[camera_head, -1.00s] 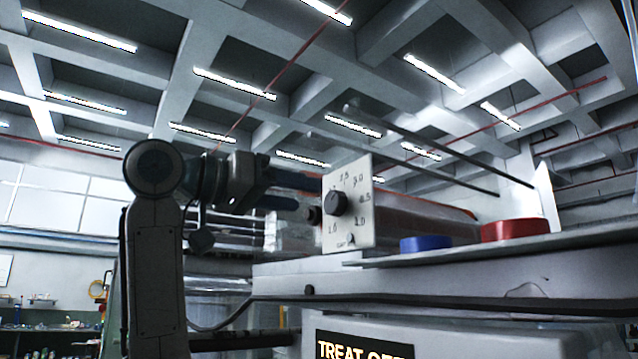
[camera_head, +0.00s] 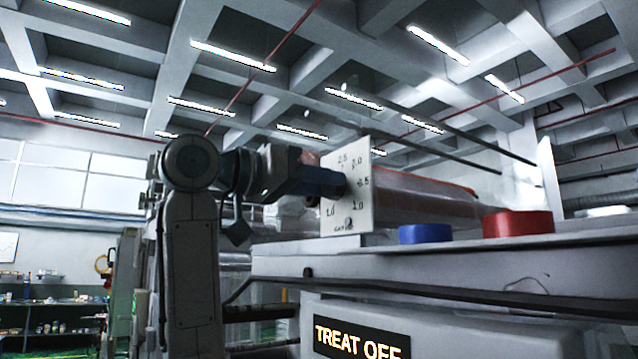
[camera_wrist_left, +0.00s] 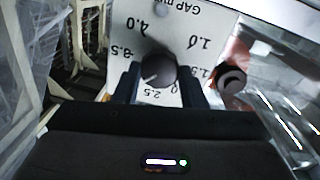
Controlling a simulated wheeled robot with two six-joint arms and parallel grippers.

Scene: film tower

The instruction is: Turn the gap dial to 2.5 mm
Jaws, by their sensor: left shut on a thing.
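The gap dial is a dark round knob on a white panel (camera_head: 355,215) printed with numbers; in the head view my gripper hides most of it. In the left wrist view the knob (camera_wrist_left: 158,70) sits between the two fingers of my left gripper (camera_wrist_left: 158,86), with the numbers around it upside down. A light mark shows on the knob's lower left, but I cannot tell exactly which number it points to. In the head view my left gripper (camera_head: 338,184) reaches the panel from the left and is shut on the knob. My right gripper is not in view.
A blue button (camera_head: 425,234) and a larger red button (camera_head: 517,224) stand on the ledge right of the panel. A lit "TREAT OFF" sign (camera_head: 361,340) is below. In the wrist view a dark round part (camera_wrist_left: 232,78) is close beside the panel, right of the fingers.

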